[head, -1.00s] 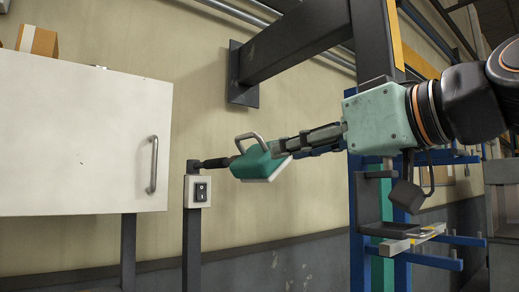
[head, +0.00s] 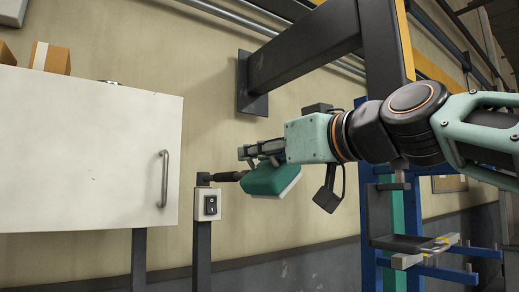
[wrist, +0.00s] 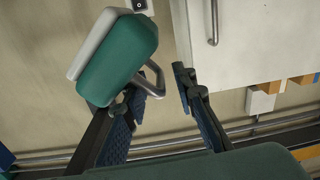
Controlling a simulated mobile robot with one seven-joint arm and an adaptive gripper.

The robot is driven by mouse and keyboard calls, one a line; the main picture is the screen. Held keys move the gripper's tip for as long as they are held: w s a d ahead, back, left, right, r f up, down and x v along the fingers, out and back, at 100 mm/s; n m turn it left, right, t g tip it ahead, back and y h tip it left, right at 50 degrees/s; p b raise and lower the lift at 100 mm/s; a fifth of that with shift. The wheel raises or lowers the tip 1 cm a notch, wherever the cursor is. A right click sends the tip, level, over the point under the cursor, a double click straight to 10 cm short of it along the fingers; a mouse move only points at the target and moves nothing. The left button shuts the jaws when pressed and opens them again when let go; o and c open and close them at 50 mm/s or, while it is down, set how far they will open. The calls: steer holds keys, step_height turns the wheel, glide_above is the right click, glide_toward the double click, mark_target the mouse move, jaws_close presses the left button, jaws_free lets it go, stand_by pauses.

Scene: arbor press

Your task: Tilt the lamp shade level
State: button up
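The lamp shade (head: 270,180) is a green box with a pale underside, on a dark arm from a post. It looks tilted in the head view, its right end higher. In the wrist view the shade (wrist: 118,62) is at upper left, with a grey loop handle (wrist: 158,76) on its side. My gripper (head: 246,152) is just above the shade in the head view and hides the handle there. In the wrist view my gripper (wrist: 160,88) has its fingers apart, with the handle between them, close to the left finger. I cannot tell whether they touch.
A white cabinet (head: 85,150) with a bar handle stands at left, a cardboard box (head: 50,57) on top. A dark beam (head: 305,55) juts from the wall above. Blue racking (head: 440,272) is at right.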

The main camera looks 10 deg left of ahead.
steer(key=shift+a, duration=0.1)
jaws_close()
steer(key=shift+f, duration=0.1)
steer(key=shift+w, duration=0.1)
stand_by(0.3)
steer(key=m, duration=0.1)
steer(key=w+d+m, duration=0.1)
steer(key=m, duration=0.3)
steer(key=shift+w+d+r+b, duration=0.25)
steer(key=shift+w+r+b, duration=0.05)
steer(key=shift+w+r, duration=0.05)
steer(key=shift+w+d+r+m, duration=0.1)
steer(key=shift+w+d+m, duration=0.05)
steer(key=shift+m, duration=0.45)
steer(key=shift+w+d+m, duration=0.1)
steer(key=shift+m, duration=0.5)
steer(key=shift+r, duration=0.15)
